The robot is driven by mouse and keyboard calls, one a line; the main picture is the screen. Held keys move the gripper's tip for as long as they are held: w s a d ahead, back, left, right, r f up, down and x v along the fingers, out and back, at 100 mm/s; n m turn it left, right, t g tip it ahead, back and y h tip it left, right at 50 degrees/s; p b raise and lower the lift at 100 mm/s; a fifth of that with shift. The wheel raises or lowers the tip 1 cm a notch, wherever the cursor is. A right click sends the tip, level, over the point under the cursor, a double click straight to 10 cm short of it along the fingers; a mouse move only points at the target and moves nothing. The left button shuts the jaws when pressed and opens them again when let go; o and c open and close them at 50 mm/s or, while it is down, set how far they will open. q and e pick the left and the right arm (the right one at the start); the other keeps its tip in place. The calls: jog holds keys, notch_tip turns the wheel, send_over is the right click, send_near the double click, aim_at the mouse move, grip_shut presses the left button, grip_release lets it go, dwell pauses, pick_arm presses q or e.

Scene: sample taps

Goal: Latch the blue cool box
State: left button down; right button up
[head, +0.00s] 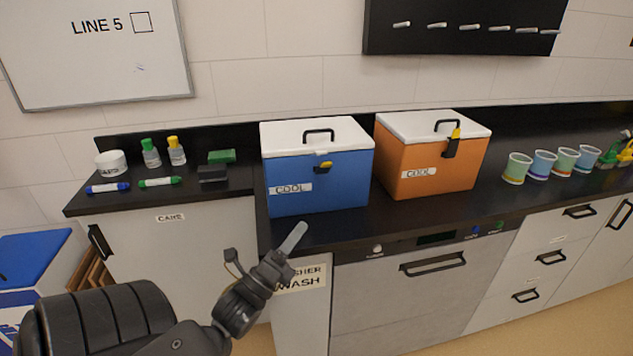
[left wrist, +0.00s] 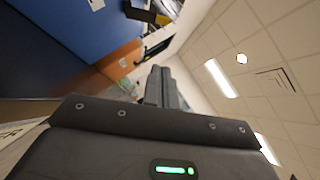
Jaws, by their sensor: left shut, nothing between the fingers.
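The blue cool box (head: 330,190) stands on the dark counter with its white lid (head: 345,133) down and a black handle on top. Its short latch (head: 323,166), dark with a yellow end, sits on the front just below the lid and seems to stick out. My left gripper (head: 296,236) is shut and empty, low in front of the box and apart from it, by the counter's front edge. In the left wrist view the fingers (left wrist: 163,88) are together, the blue box (left wrist: 60,45) fills the upper left and the latch (left wrist: 148,14) shows at the top. My right gripper is out of view.
An orange cool box (head: 425,172) stands close to the right, its black-and-yellow latch (head: 452,143) on its front. Several cups (head: 517,168) stand farther right. The counter's front strip is clear.

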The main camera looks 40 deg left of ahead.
pick_arm(q)
jog(key=p, duration=0.3)
send_near(324, 166)
jog(key=w+d, duration=0.4)
jog(key=w, duration=0.1)
jog(key=a+r, duration=0.1)
jog(key=w+a+r+p, duration=0.1)
jog(key=r, duration=0.1)
jog(key=shift+w+a+p, duration=0.3)
jog(key=shift+a+p, duration=0.1)
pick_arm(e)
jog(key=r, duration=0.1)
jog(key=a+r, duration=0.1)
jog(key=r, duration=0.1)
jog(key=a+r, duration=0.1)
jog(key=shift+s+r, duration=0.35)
